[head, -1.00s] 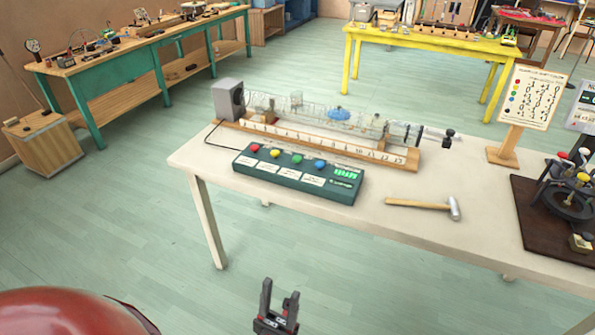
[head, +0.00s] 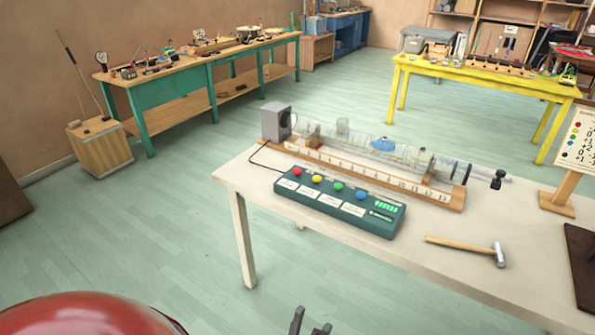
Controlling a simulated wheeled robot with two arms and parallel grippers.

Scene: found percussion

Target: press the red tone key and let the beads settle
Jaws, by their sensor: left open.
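The red tone key (head: 297,171) is the leftmost round button on the dark green control box (head: 340,214). Yellow, green and blue buttons sit to its right. Behind the box lies a clear tube (head: 360,148) on a wooden base with a numbered scale (head: 375,176), with a grey speaker (head: 276,121) at its left end. Blue matter, perhaps the beads (head: 383,144), shows in the tube. My left gripper (head: 310,322) is open and empty at the bottom edge, in front of and below the table, well apart from the key. My right gripper is not in view.
The white table (head: 440,285) carries a hammer (head: 470,249) right of the box. A sign on a wooden stand (head: 570,165) and a dark board (head: 583,262) are at the right. Green and yellow benches stand behind.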

